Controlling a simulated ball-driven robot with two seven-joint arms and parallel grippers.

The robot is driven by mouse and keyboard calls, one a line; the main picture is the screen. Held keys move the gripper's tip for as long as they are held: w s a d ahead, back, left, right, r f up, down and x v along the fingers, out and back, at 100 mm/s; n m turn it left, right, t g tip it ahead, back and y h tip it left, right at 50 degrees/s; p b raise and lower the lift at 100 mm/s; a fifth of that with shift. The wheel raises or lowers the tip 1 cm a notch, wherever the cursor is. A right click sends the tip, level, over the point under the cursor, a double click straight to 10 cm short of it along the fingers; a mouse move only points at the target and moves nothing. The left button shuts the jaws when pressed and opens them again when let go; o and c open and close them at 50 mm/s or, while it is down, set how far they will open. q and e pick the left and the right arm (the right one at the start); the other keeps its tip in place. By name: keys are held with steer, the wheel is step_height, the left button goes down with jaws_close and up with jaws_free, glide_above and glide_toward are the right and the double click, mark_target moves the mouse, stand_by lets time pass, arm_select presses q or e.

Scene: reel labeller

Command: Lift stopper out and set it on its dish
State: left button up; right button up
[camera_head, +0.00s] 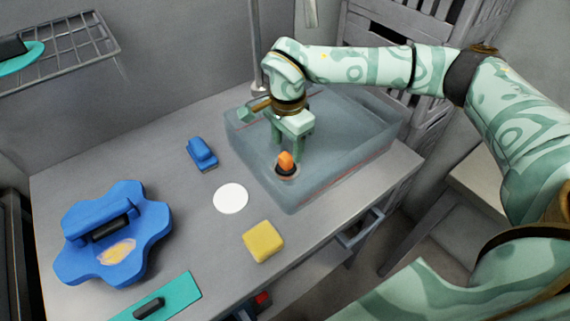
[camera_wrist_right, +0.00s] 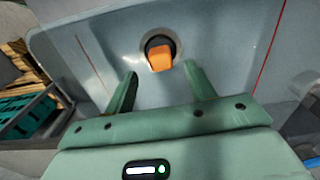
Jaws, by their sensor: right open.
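The stopper (camera_head: 286,161) has an orange top and a dark lower part. My right gripper (camera_head: 289,150) is over the tank, close to the stopper. In the right wrist view its two fingers (camera_wrist_right: 160,75) are apart with nothing between them. A flat white disc (camera_head: 230,198), which looks like the dish, lies bare on the table left of the tank. My left gripper is not in view.
On the grey table (camera_head: 180,160) are a small blue block-like object (camera_head: 202,153), a yellow block (camera_head: 263,242), a large blue lobed piece (camera_head: 75,220) and a teal strip (camera_head: 180,297) with a dark handle. A metal post (camera_head: 256,50) stands behind the tank.

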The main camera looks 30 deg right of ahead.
mark_target(287, 155)
step_height(287, 155, down, 5)
steer(key=shift+r+b, duration=0.2)
steer(key=shift+b, duration=0.55)
steer(key=shift+w+f, duration=0.1)
steer(key=shift+f, duration=0.3)
steer(key=c, duration=1.2)
